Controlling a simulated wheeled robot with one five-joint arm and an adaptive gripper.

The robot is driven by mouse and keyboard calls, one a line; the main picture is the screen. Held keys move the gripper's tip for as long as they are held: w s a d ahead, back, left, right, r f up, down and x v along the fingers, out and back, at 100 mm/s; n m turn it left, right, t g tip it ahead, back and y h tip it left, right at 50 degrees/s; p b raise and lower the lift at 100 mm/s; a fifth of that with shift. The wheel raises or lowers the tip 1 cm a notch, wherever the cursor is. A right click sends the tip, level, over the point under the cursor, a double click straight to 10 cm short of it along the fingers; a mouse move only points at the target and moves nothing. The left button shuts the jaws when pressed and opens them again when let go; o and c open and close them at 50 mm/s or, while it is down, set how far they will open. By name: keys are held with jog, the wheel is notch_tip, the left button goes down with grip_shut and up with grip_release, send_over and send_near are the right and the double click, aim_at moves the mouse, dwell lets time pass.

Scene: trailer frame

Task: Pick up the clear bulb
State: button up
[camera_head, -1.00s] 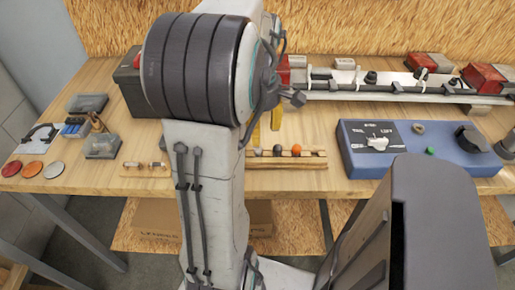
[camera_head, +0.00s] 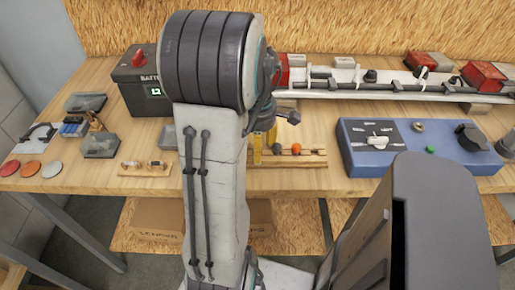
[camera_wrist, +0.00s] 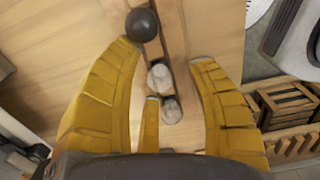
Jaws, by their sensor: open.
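In the wrist view, two pale, glassy bulbs lie close together on a wooden rack: one clear-looking bulb (camera_wrist: 160,77) and a second (camera_wrist: 171,110) nearer my palm. I cannot tell which is the clear bulb of the task. My gripper (camera_wrist: 164,55) is open, its yellow fingers spread to either side of the rack, with the pale bulbs between them and no visible contact. A dark round bulb (camera_wrist: 143,25) sits near the left fingertip. In the head view, my gripper (camera_head: 262,147) is over the rack (camera_head: 312,160); my arm hides the pale bulbs.
An orange bulb (camera_head: 296,148) is on the rack. A blue test box (camera_head: 370,158) stands to the right, and a light bar (camera_head: 350,95) lies behind. A small wooden holder (camera_head: 145,170) and a black battery (camera_head: 150,95) are to the left.

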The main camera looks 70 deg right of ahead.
jog(key=shift+f, duration=0.25)
jog(key=shift+c, duration=0.4)
jog(key=c, duration=0.8)
